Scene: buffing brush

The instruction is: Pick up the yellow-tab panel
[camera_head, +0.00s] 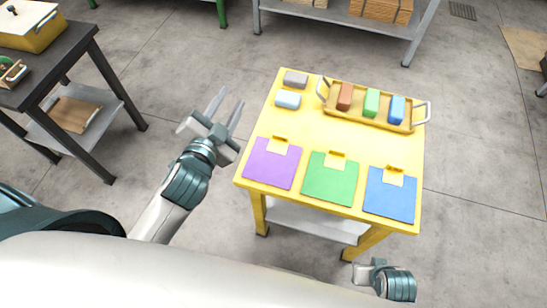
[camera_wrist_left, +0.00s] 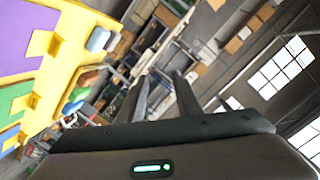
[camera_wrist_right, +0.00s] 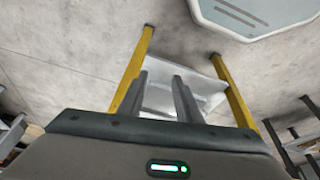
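Three flat panels lie in a row along the near edge of the yellow table (camera_head: 290,120): purple (camera_head: 271,165), green (camera_head: 330,181) and blue (camera_head: 391,196). Each has a pale yellow patch with a raised yellow tab at its far edge, so all three match "yellow-tab". The purple panel also shows in the left wrist view (camera_wrist_left: 25,40). My left gripper (camera_head: 231,97) is open and empty, left of the table and apart from the panels. My right gripper (camera_wrist_right: 160,80) is open and empty, low near the table's front right; the table legs show past its fingers.
A yellow tray (camera_head: 350,113) with two handles stands at the table's back right, holding brown (camera_head: 345,96), green (camera_head: 371,102) and blue (camera_head: 397,109) blocks. A grey block (camera_head: 295,79) and pale blue block (camera_head: 288,99) sit left of it. A dark table (camera_head: 60,60) stands at far left.

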